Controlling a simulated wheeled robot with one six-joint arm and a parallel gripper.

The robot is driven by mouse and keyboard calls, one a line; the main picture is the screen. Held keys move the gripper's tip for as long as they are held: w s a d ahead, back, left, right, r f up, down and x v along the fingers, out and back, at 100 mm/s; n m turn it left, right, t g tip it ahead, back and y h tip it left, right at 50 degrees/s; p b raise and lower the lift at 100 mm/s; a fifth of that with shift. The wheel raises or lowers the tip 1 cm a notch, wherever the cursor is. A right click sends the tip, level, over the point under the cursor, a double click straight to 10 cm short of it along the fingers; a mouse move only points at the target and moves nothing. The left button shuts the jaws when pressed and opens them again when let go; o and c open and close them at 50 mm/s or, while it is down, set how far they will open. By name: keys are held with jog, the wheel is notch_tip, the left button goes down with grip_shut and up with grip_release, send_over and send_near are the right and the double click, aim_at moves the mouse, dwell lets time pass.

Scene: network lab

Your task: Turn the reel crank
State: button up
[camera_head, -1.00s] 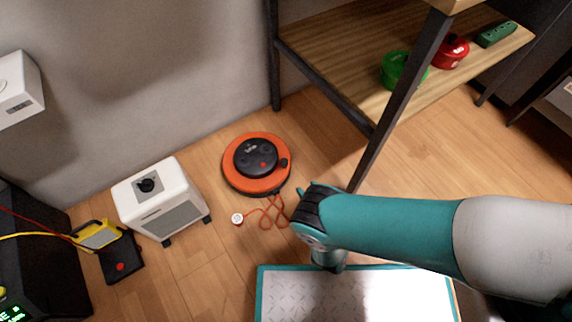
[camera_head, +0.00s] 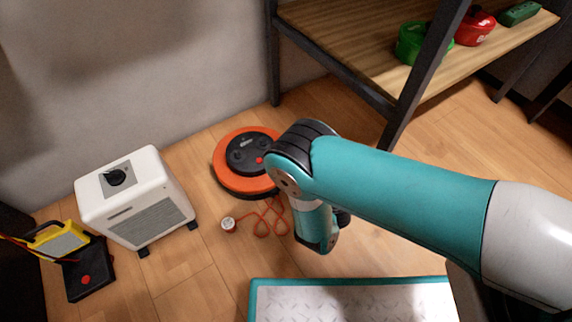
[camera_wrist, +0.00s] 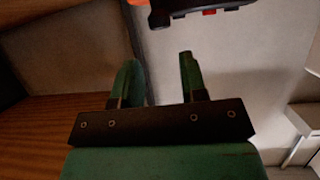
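The orange cable reel (camera_head: 228,176) with a black hub (camera_head: 247,153) lies on the wooden floor near the wall. A red button shows on the hub. My arm hides the reel's right side, where a crank could be. A red cord (camera_head: 262,222) runs from the reel to a small white-topped plug (camera_head: 229,225). In the wrist view, my gripper (camera_wrist: 158,64) has its two green fingers apart with nothing between them. A black part of the reel (camera_wrist: 200,8), with red and orange bits, shows at the top edge, beyond the fingertips and apart from them.
A white heater-like box (camera_head: 130,195) with a knob stands left of the reel. A yellow device (camera_head: 60,241) is beside it. A shelf (camera_head: 345,50) holding green and red items stands right. A teal-edged platform (camera_head: 350,300) is in front.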

jog(key=b+x, duration=0.5)
jog(key=x, duration=0.2)
jog(key=shift+w+f+b, duration=0.25)
jog(key=shift+w+b, duration=0.05)
jog(key=shift+w+a+f, duration=0.1)
jog(key=shift+w+a, duration=0.3)
jog(key=shift+w, duration=0.05)
grip_shut()
jog(key=shift+d, duration=0.1)
